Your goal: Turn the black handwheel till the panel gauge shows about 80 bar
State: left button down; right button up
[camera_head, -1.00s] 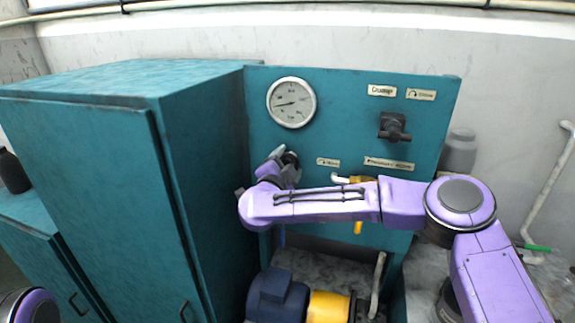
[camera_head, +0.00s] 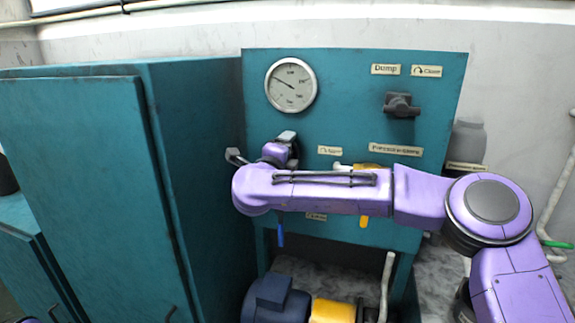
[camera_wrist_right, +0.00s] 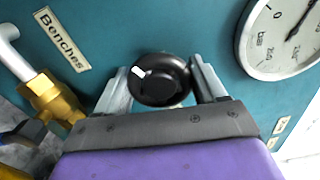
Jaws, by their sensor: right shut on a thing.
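The black handwheel (camera_wrist_right: 160,82) is a round black knob with a white mark near its rim, shown in the right wrist view. My right gripper (camera_wrist_right: 162,84) has one grey finger on each side of it and is shut on it. In the head view, my right gripper (camera_head: 286,148) is at the panel below the gauge, and its wrist mostly hides the wheel. The round white panel gauge (camera_head: 291,85) has its needle pointing up and left; the exact reading is too small to tell. Part of the gauge (camera_wrist_right: 285,35) also shows in the wrist view. My left gripper is out of view.
On the teal panel (camera_head: 345,115), a dark valve (camera_head: 401,104) sits at upper right. A brass fitting (camera_wrist_right: 50,100) is close beside the gripper. A tall teal cabinet (camera_head: 90,170) stands left of the panel. A blue and yellow motor (camera_head: 275,302) is below.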

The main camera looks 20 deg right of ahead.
jog(key=shift+f+m+b, duration=0.15)
jog(key=shift+m+b, duration=0.75)
jog(key=shift+m, duration=0.1)
jog(key=o, duration=1)
jog(key=shift+a, duration=0.1)
jog(key=b+v, duration=0.3)
jog(key=v, duration=0.7)
jog(key=shift+s+a, duration=0.2)
